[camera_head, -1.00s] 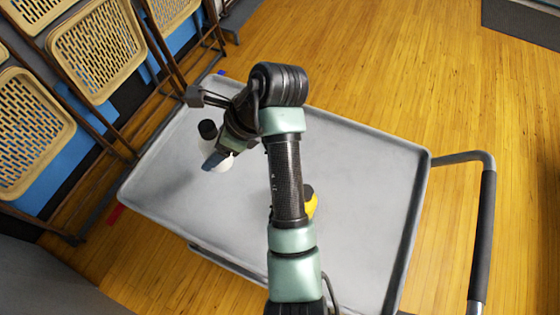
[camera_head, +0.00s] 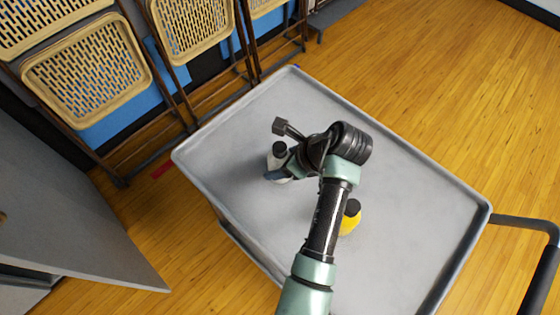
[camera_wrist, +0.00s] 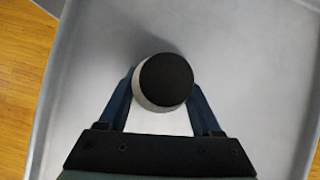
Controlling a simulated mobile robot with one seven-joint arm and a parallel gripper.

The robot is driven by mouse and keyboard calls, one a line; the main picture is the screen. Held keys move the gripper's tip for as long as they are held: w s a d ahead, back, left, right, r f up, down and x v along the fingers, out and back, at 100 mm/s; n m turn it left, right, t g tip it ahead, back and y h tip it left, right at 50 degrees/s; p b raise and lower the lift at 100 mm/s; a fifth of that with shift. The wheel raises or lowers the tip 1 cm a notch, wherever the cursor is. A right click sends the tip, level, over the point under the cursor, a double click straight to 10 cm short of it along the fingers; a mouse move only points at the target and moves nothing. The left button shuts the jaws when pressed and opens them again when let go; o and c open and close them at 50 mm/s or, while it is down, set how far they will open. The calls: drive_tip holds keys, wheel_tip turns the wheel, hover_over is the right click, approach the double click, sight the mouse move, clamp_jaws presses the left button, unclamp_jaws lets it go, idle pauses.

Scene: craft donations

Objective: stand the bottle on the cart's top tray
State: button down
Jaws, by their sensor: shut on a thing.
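A white bottle with a black cap (camera_head: 279,149) is in my gripper (camera_head: 275,174), over the left part of the cart's grey top tray (camera_head: 400,165). The wrist view shows the black cap (camera_wrist: 166,80) from above, with the white body (camera_wrist: 158,119) between my two dark fingers. My gripper (camera_wrist: 163,108) is shut on the bottle. The bottle looks close to upright. Its base is hidden, so I cannot tell whether it touches the tray.
A yellow item with a dark top (camera_head: 350,217) stands on the tray just right of my arm. Folding chairs (camera_head: 90,70) lean along the wall at the back left. The cart's handle (camera_head: 540,275) is at the right. The tray's far right part is clear.

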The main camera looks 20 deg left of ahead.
drive_tip(key=shift+c, duration=0.3)
unclamp_jaws()
drive_tip(key=v, duration=1.2)
drive_tip(key=shift+a+r, duration=0.15)
drive_tip(key=shift+r, duration=0.05)
